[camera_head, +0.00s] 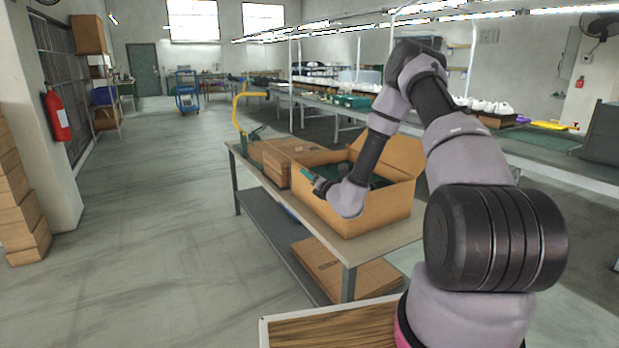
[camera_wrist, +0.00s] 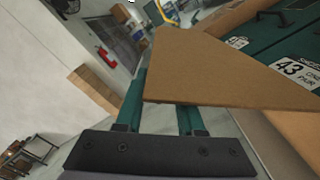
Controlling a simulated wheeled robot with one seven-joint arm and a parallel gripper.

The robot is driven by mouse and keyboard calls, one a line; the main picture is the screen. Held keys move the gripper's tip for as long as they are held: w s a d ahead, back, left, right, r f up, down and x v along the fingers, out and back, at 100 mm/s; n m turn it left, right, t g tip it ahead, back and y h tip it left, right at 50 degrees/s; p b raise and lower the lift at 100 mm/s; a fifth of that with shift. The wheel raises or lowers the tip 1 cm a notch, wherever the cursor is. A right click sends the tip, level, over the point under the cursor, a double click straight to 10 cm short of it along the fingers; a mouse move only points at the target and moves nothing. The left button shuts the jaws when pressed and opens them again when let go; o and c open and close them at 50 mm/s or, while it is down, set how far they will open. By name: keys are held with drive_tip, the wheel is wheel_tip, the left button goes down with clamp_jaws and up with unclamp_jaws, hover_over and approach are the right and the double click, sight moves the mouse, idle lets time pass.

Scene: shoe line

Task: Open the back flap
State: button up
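The brown cardboard box (camera_head: 350,218) stands on the worktable with its top open. One flap (camera_head: 391,155) stands up and leans outward at its far right side. My gripper (camera_head: 314,179) is at the box's left side, partly hidden by my wrist. In the wrist view its two teal fingers (camera_wrist: 163,105) are apart. A cardboard flap (camera_wrist: 215,72) lies across in front of them and hides much of the right finger; I cannot tell whether they touch it. Dark green shoe boxes (camera_wrist: 285,45) lie inside the carton, one with a label reading 43.
Flat cardboard pieces (camera_head: 290,148) lie on the worktable (camera_head: 345,247) left of the box, near a yellow-handled tool (camera_head: 240,110). More cardboard (camera_head: 330,262) lies on the lower shelf. Open floor is at the left; a long shoe-line table runs behind.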

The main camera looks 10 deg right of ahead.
clamp_jaws()
idle(1.4)
